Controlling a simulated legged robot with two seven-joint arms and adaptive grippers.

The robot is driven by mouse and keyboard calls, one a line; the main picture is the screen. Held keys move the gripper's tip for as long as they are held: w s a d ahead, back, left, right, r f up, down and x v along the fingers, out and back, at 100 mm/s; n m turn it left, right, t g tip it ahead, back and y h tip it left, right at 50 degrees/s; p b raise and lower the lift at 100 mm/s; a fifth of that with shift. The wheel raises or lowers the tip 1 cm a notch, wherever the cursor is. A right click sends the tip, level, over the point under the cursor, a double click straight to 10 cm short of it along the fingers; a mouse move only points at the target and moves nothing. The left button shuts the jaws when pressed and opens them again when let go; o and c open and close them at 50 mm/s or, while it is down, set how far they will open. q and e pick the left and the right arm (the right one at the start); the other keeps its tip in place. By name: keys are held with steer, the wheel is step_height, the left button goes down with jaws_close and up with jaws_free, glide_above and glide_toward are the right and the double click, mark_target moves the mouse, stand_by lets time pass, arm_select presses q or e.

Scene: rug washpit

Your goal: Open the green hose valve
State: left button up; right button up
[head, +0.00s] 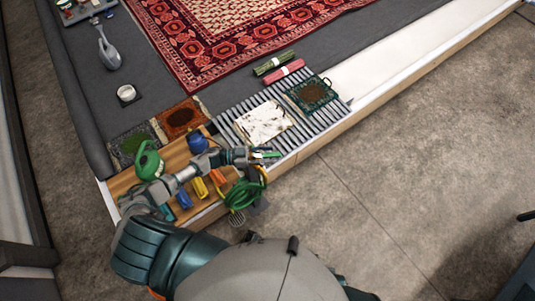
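My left arm reaches in from the lower left across a wooden board, and my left gripper (264,155) is at the pit's front edge. A small green piece, which looks like the green hose valve (268,154), shows right at the fingertips. I cannot tell whether the fingers are closed on it or only around it. A coiled green hose (243,194) hangs just below the gripper, with a yellow loop beside it. The valve's body is mostly hidden by the gripper. My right gripper is not in view.
A slatted grate (232,116) holds a white stained sheet (264,121) and a dark green framed piece (311,94).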

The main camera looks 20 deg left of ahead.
arm_select(q)
steer(key=shift+a, duration=0.15)
steer(key=v, duration=1.1)
steer(key=shift+a, duration=0.4)
steer(key=shift+s+f, duration=0.1)
steer(key=shift+s, duration=0.05)
